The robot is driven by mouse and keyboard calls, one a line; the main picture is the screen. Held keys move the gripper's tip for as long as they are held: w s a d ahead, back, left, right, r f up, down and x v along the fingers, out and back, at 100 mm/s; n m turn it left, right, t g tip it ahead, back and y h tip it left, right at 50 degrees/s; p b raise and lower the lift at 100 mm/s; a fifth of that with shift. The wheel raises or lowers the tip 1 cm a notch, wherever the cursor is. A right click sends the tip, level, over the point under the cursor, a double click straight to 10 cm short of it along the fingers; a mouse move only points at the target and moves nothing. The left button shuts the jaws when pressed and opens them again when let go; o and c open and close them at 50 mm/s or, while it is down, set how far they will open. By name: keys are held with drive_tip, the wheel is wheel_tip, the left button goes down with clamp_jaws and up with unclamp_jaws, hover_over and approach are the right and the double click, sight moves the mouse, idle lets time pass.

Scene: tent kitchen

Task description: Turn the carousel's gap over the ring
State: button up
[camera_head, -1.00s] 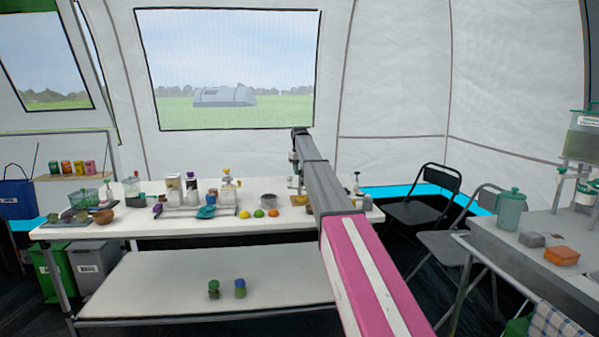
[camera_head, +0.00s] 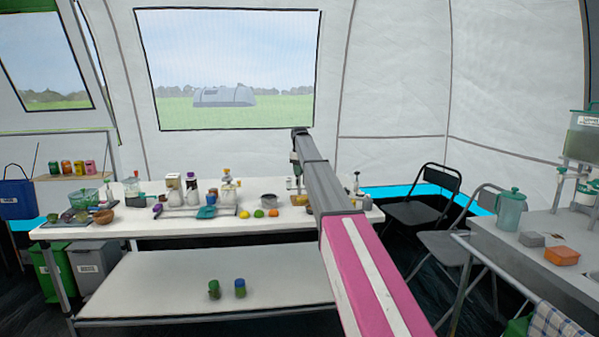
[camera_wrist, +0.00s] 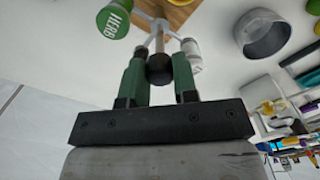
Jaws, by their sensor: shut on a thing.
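The carousel shows in the wrist view, with a dark rounded knob (camera_wrist: 160,68) on its central post and pale spokes. One spoke end has a jar with a green lid marked HERB (camera_wrist: 114,20); another has a white jar (camera_wrist: 190,52). A wooden board (camera_wrist: 168,16) lies behind it. My gripper (camera_wrist: 158,66) has its green fingers on both sides of the knob, shut on it. In the head view my arm mostly covers the carousel. I cannot clearly make out the gap or the ring.
A grey round pot (camera_wrist: 264,36) stands beside the carousel; it also shows in the head view (camera_head: 268,201). Lemon (camera_head: 244,214), lime and orange fruit lie left of my arm on the white table (camera_head: 180,226). Bottles and a tray crowd further left.

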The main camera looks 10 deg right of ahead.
drive_tip(key=o, duration=0.9)
drive_tip(key=shift+o, duration=0.2)
wheel_tip(320, 180, up, 11)
drive_tip(key=shift+f, duration=0.1)
